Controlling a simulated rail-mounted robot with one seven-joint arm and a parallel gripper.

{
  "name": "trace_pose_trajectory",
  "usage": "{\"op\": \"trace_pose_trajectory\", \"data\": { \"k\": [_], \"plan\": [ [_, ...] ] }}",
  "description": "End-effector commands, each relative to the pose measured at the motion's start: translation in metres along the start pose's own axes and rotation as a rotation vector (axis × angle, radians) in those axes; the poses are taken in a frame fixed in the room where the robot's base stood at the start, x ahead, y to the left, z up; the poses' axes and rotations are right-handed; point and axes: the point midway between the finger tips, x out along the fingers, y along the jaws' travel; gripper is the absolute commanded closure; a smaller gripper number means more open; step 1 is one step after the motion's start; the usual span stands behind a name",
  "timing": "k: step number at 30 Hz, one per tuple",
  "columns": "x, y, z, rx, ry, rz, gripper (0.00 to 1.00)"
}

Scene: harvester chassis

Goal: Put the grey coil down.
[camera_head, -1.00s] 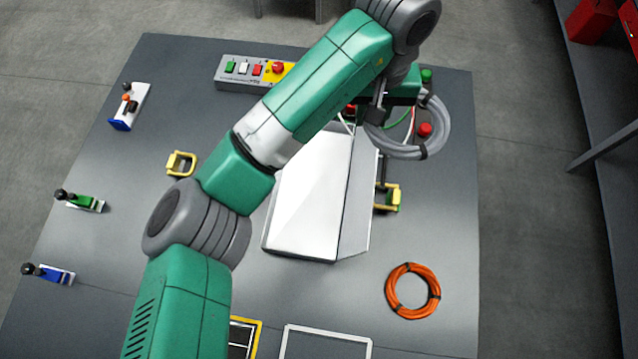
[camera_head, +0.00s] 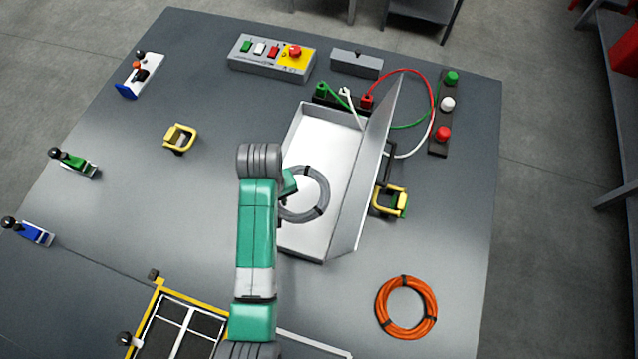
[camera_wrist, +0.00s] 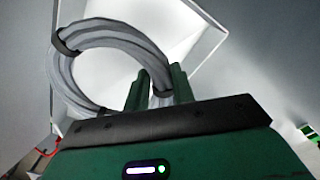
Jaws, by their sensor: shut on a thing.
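The grey coil (camera_head: 322,192) has black ties around it. In the head view it shows over the open white box (camera_head: 335,150), and the arm hides its left part. My gripper (camera_head: 290,183) is at the coil's left side, mostly hidden behind the arm. In the wrist view my gripper (camera_wrist: 158,86) is shut on the lower right of the coil's ring (camera_wrist: 64,75). The box's white inside lies beyond the coil there. I cannot tell whether the coil touches the box floor.
The box's raised lid (camera_head: 372,175) stands along its right side. An orange coil (camera_head: 382,312) lies at the lower right. Cables run behind the box to a button strip (camera_head: 441,118). A control box (camera_head: 270,60) is at the back. The left middle of the table is mostly clear.

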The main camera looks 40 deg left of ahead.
Motion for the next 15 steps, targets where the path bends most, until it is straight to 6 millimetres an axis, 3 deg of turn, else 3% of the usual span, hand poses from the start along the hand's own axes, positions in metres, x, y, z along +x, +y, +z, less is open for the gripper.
{"op": "trace_pose_trajectory", "data": {
  "k": [3, 9, 15],
  "plan": [
    [0.006, 0.0, 0.0, 0.0, 0.0, 0.0, 1.0],
    [0.049, 0.0, 0.0, 0.0, -0.002, 0.0, 1.0],
    [0.062, 0.001, -0.001, 0.001, 0.002, 0.002, 1.0]
  ]
}}
